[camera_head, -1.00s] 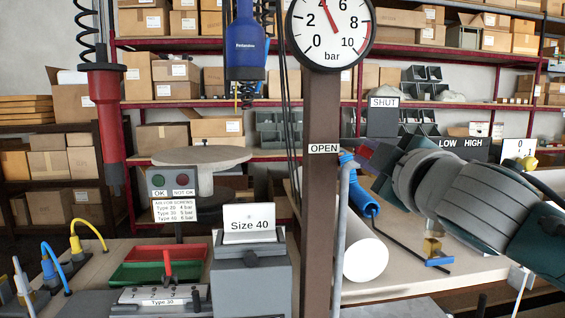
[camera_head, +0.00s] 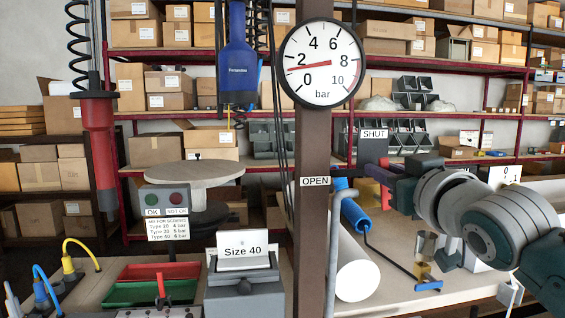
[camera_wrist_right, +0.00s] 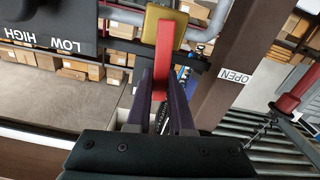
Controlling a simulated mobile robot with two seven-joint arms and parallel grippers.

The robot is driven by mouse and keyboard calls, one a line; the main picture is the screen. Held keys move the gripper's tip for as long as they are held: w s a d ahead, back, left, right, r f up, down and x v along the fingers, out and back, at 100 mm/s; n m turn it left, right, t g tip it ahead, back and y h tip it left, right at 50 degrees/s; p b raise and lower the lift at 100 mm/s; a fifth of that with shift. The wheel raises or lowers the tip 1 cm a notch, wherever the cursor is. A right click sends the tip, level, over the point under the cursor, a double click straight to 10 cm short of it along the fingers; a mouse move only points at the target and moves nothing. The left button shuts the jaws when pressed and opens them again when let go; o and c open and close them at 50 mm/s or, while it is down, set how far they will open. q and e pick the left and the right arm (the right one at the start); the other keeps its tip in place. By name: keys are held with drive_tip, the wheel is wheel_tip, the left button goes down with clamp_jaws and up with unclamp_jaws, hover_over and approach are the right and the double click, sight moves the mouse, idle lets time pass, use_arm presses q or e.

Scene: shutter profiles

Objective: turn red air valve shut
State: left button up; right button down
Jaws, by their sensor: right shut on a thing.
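The red valve lever (camera_wrist_right: 164,60) shows in the right wrist view, joined to a brass-coloured valve body (camera_wrist_right: 165,27). My right gripper (camera_wrist_right: 165,88) is shut on the lever, with a dark purple finger on each side. In the head view my right gripper (camera_head: 370,178) is beside the post, just below the SHUT sign (camera_head: 374,134) and right of the OPEN sign (camera_head: 315,181); the gripper hides most of the valve there. The bar gauge (camera_head: 322,63) has its needle a little below 2. My left gripper is not in view.
A brown post (camera_head: 311,230) stands close left of my right gripper. A Size 40 fixture (camera_head: 243,280) stands left of the post.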

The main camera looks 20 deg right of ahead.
drive_tip(key=shift+s+d+m+p, duration=0.1)
drive_tip(key=shift+d+m+p, duration=0.3)
drive_tip(key=shift+m, duration=0.5)
drive_tip(key=c, duration=0.8)
unclamp_jaws()
drive_tip(key=b+v, duration=0.1)
drive_tip(key=v, duration=0.9)
